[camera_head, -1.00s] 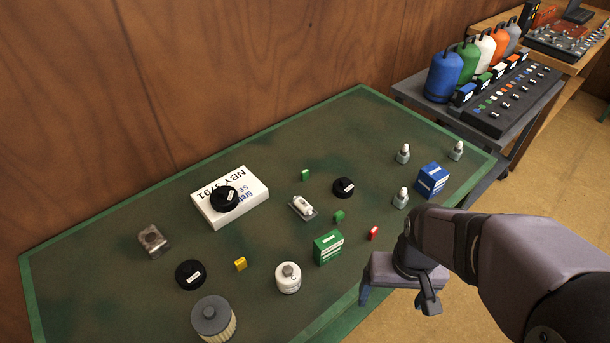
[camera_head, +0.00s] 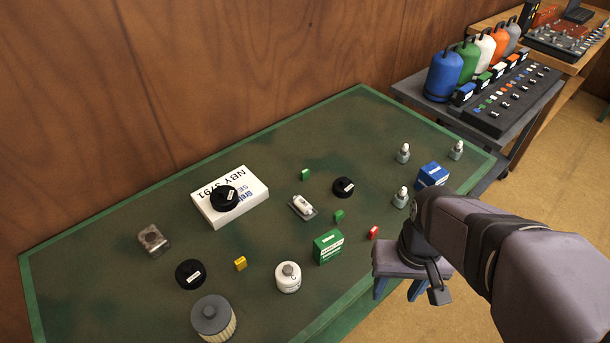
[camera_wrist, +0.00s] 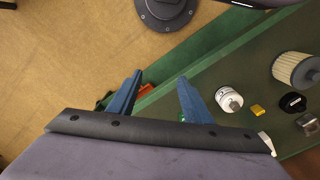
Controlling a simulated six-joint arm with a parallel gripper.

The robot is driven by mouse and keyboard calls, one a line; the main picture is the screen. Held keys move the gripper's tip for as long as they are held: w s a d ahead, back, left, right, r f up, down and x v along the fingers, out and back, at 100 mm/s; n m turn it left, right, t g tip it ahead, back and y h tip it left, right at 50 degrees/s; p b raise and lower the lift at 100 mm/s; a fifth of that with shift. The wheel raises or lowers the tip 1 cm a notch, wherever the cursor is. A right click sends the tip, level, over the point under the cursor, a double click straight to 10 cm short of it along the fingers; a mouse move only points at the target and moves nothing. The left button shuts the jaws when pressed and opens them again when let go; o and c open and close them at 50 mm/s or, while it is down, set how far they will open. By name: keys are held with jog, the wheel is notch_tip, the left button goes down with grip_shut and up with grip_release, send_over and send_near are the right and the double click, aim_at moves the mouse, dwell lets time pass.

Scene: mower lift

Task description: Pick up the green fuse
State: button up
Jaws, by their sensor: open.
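The other green fuse (camera_head: 305,174) is farther back. My gripper (camera_head: 398,291) is open and empty beyond the table's front right edge, to the right of and nearer than both. In the wrist view its two blue fingers (camera_wrist: 160,78) are apart, with a red piece showing between them. No green fuse shows clearly there.
A red fuse (camera_head: 373,232) lies near the front edge, close to my gripper. A yellow fuse (camera_head: 240,263), white bottle (camera_head: 288,278), black cap (camera_head: 344,187), small grey-white part (camera_head: 303,206) and blue box (camera_head: 432,175) stand around. Bare tabletop lies at the back middle.

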jog(key=w+a+f+m+t+y+b, duration=0.1)
jog(key=w+a+m+y+b, duration=0.1)
jog(key=w+a+m+b, duration=0.4)
jog(key=w+a+m+t+y+b, duration=0.1)
jog(key=w+a+m+t+y, duration=0.15)
jog(key=w, duration=0.55)
jog(key=w+a+f+m+t+y+b, duration=0.1)
jog(key=w+a+m+y+b, duration=0.1)
jog(key=w+a+m+b, duration=0.35)
jog(key=w+a+r+m+t+y+b, duration=0.1)
jog(key=w+m+t+b, duration=0.1)
jog(key=w+m, duration=0.6)
jog(key=w+r+m+t+y+b, duration=0.25)
jog(key=w+m, duration=0.25)
jog(key=w, duration=0.7)
send_near(306, 172)
jog(key=shift+w+a+f+h, duration=0.3)
jog(key=shift+w+a+f, duration=0.05)
jog(key=shift+a+f, duration=0.1)
jog(key=shift+f+t, duration=0.15)
jog(key=shift+t, duration=0.15)
jog(key=shift+p+x, duration=0.95)
jog(key=shift+x, duration=2.7)
jog(key=shift+a, duration=0.15)
jog(key=shift+r, duration=0.25)
